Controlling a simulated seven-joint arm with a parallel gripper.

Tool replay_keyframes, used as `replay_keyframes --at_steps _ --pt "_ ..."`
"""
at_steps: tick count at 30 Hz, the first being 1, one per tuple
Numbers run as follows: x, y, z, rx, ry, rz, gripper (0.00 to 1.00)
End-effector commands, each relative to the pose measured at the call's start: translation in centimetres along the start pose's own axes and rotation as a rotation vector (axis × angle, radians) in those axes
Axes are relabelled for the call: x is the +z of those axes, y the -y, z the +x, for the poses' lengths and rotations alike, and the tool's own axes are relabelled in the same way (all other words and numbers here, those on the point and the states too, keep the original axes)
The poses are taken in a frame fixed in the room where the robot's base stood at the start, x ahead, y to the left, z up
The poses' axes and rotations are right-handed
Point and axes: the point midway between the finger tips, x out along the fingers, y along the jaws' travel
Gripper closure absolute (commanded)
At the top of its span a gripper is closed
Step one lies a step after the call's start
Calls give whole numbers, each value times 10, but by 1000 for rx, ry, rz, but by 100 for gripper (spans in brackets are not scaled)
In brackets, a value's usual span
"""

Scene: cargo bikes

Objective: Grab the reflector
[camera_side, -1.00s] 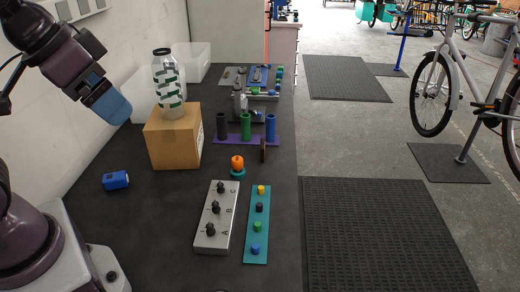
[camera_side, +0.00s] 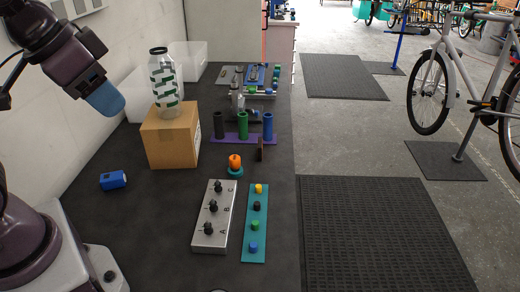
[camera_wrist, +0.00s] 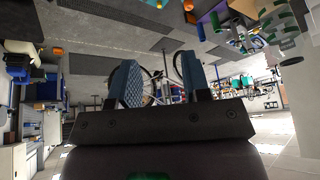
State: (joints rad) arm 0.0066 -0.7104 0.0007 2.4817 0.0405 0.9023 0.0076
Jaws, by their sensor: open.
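No thing in view is plainly a reflector. An orange rounded piece (camera_side: 235,161) sits upright on a teal round base (camera_side: 236,172) mid-table in the side view; I cannot tell if it is the reflector. A small thin brown upright piece (camera_side: 261,150) stands just right of it, seen nearly edge-on. My gripper (camera_side: 108,104) is raised high at the upper left, left of the cardboard box and well away from both. In the wrist view my gripper (camera_wrist: 162,66) shows two blue fingers spread apart with nothing between them.
A cardboard box (camera_side: 172,142) carries a clear, green-patterned bottle (camera_side: 164,82). A purple rack (camera_side: 240,138) holds three tubes. A silver knob panel (camera_side: 212,225) and a teal strip with coloured knobs (camera_side: 255,235) lie in front. A blue block (camera_side: 113,180) lies on clear table at left.

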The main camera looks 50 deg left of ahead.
Motion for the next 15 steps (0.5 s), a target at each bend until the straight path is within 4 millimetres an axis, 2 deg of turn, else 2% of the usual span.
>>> replay_keyframes --at_steps 8,15 --pt "-43 34 46 -227 234 381 56" --pt "-93 55 111 -429 443 825 56"
